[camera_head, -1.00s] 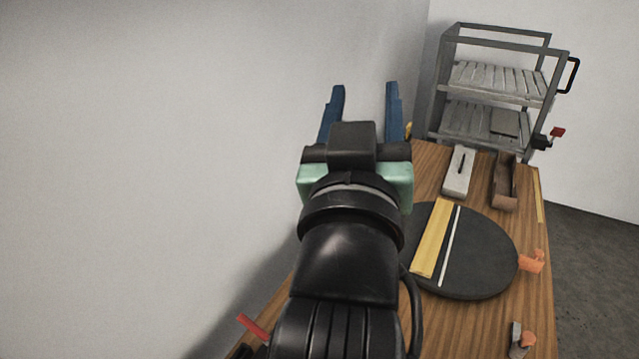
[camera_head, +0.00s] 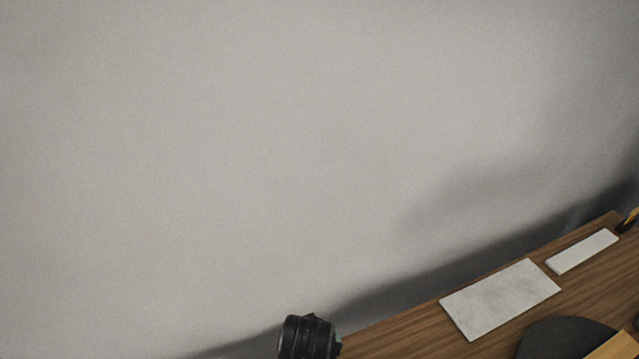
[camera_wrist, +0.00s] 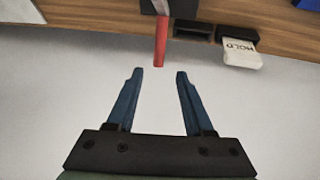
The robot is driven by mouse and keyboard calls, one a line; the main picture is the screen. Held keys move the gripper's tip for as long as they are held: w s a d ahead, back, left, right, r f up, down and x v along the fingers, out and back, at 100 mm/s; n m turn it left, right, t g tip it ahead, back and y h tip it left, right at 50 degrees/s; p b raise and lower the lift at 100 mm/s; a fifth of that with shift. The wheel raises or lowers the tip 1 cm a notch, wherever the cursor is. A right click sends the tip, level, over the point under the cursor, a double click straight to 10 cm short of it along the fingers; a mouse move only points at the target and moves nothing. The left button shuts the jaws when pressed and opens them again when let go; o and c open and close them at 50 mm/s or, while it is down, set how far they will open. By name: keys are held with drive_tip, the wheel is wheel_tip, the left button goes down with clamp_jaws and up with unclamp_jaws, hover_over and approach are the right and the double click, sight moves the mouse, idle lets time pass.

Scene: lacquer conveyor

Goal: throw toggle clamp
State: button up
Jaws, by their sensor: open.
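In the wrist view a red handle (camera_wrist: 161,42) hangs down from a grey block (camera_wrist: 181,8) at the wooden bench's edge; I take it to be the toggle clamp's lever. My gripper (camera_wrist: 159,72) is open, with its two blue fingers spread and nothing between them. The handle's lower end lies just beyond the fingertips, in line with the gap. I cannot tell how far apart they are in depth. In the head view neither the clamp nor the gripper fingers show.
The wrist view shows a dark slot (camera_wrist: 193,32) and a pale tag marked HOLD (camera_wrist: 241,53) right of the handle. In the head view, two pale plates (camera_head: 500,299) (camera_head: 582,251) and a dark disc (camera_head: 548,341) lie on the bench (camera_head: 405,336), beside a blank wall (camera_head: 250,150).

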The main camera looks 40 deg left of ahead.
drive_tip(key=x, duration=0.8)
drive_tip(key=shift+w, duration=0.2)
clamp_jaws()
idle(1.2)
